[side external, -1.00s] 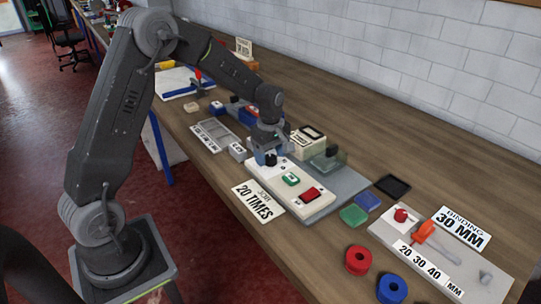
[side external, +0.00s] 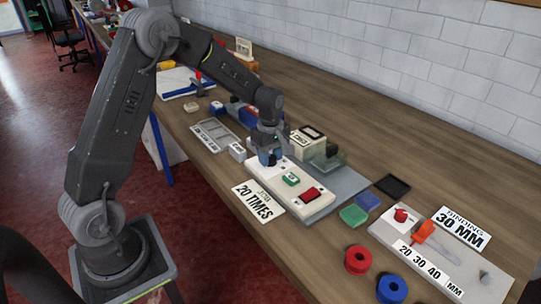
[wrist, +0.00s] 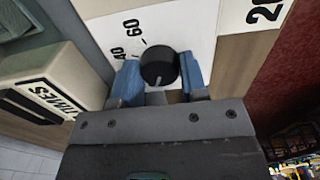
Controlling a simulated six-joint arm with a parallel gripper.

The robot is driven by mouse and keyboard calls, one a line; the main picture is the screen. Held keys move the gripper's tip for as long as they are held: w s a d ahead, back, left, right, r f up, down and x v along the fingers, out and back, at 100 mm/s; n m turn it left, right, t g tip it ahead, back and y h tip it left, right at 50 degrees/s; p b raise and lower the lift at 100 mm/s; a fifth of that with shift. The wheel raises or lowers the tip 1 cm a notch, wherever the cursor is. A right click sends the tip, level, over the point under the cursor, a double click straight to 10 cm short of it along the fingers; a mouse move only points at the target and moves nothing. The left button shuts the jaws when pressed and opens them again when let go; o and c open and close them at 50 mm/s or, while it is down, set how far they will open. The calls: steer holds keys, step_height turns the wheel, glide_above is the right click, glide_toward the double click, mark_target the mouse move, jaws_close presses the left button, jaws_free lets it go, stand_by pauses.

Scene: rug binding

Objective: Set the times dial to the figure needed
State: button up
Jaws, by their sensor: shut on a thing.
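The times dial is a black round knob (wrist: 158,67) on a white panel, seen in the wrist view with the figures 40 and 60 printed beside it. A light mark on the knob's lower edge is partly shown; I cannot tell which figure it points to. My gripper (wrist: 160,82) has its two blue fingers on either side of the knob, shut on it. In the side view my gripper (side external: 270,157) is low at the far end of the white control panel (side external: 284,174) and hides the knob. A job card (side external: 258,200) in front reads 20 TIMES.
The panel carries a green button (side external: 291,179) and a red switch (side external: 309,194). A cream box (side external: 308,139), marked TIMES in the wrist view, stands close behind my gripper. A grey compartment tray (side external: 216,135) lies to the left. Red (side external: 358,260) and blue (side external: 391,289) rolls lie at the front right.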

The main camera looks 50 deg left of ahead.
steer(key=m, duration=0.4)
steer(key=shift+m, duration=2.4)
steer(key=o, duration=0.9)
steer(key=shift+r, duration=0.15)
step_height(320, 180, up, 14)
steer(key=shift+f, duration=0.2)
